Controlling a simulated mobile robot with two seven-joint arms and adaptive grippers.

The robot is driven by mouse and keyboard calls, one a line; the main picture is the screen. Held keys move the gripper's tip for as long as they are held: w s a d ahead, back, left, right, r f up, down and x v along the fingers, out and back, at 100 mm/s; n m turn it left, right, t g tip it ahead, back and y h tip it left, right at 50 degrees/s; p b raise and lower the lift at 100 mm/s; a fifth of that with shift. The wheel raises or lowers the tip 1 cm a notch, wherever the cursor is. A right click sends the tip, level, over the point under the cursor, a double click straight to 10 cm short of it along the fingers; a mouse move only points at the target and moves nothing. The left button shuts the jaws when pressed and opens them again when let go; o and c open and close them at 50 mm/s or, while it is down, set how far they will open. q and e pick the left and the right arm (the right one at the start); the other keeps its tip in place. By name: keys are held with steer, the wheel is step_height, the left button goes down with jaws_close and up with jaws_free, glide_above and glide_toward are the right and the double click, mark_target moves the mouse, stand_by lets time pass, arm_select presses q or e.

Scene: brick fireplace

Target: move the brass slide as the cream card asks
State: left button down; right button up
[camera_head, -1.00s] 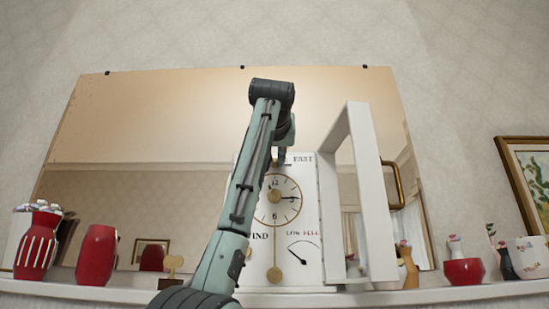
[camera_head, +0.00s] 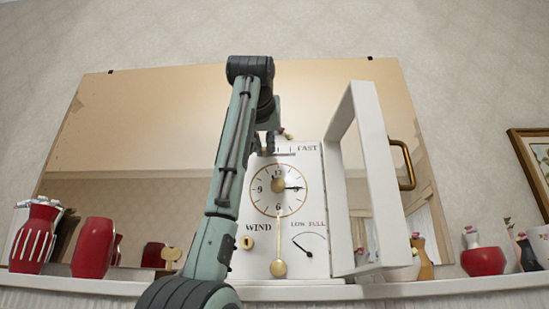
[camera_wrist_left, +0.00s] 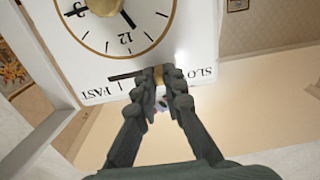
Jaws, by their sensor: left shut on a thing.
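The white clock (camera_head: 316,268) stands on the mantel, with a round dial, a brass pendulum (camera_head: 279,267), a WIND keyhole and a LOW–FULL gauge. Its slot and scale run along the top, with FAST at the right end in the head view. In the left wrist view the clock appears upside down. There my left gripper (camera_wrist_left: 158,78) is shut on the brass slide (camera_wrist_left: 158,74), at the SLOW side of the slot. In the head view the left gripper (camera_head: 267,146) is at the clock's top, partly hiding SLOW. My right gripper and the cream card are not in view.
The clock's white-framed door (camera_head: 374,180) stands open at the right, with a brass handle (camera_head: 403,165). Red vases (camera_head: 93,247) stand left and a red bowl (camera_head: 484,261) right. A mirror (camera_head: 150,120) is behind.

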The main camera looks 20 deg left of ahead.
arm_select(q)
steer(key=shift+s+a+r, duration=0.1)
steer(key=shift+a, duration=0.1)
steer(key=c, duration=1.6)
jaws_free()
steer(key=shift+s+a, duration=0.1)
steer(key=shift+a, duration=0.05)
steer(key=v, duration=1.2)
